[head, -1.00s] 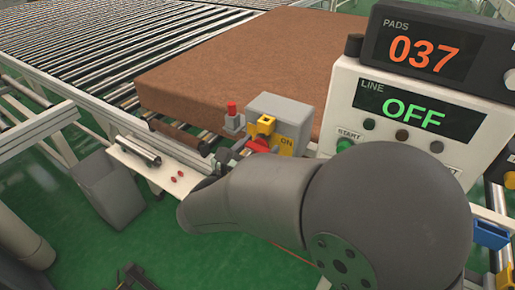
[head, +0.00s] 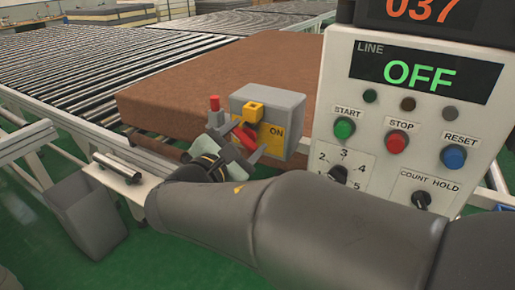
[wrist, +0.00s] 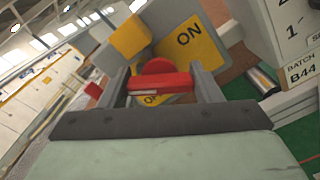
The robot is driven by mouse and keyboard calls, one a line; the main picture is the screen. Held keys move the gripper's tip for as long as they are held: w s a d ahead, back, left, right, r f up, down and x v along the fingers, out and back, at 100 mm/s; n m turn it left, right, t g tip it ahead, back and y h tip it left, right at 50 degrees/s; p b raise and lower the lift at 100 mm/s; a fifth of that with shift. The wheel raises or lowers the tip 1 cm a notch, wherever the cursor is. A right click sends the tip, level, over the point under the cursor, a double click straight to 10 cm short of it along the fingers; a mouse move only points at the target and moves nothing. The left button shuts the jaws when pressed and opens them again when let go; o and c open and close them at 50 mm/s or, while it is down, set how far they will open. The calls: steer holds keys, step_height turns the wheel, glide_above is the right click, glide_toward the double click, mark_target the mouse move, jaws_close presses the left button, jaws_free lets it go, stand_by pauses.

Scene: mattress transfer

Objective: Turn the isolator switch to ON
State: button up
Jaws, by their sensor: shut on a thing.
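The isolator switch is a grey box (head: 285,105) with a yellow plate (head: 272,138) marked ON and a red handle (head: 245,136). In the head view my gripper (head: 238,138) is at the front of the box, with the handle between its fingers. In the wrist view the red handle (wrist: 160,82) spans the gap between the two grey fingers (wrist: 160,88), which are shut on it. The ON mark (wrist: 189,36) shows above and to the right of the handle. A second label (wrist: 152,99), partly hidden, shows below the handle.
A yellow block (head: 255,108) sits on the box, and a red-topped post (head: 214,104) stands to its left. The control panel (head: 340,100), its display reading OFF, stands close on the right. A brown mattress (head: 180,95) lies behind. A grey bin (head: 88,220) stands lower left.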

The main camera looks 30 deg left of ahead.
steer(key=shift+m+b, duration=0.35)
steer(key=shift+m, duration=0.05)
steer(key=o, duration=1)
steer(key=s+b, duration=0.1)
steer(key=s, duration=1.6)
steer(key=shift+s, duration=0.3)
steer(key=shift+w, duration=0.1)
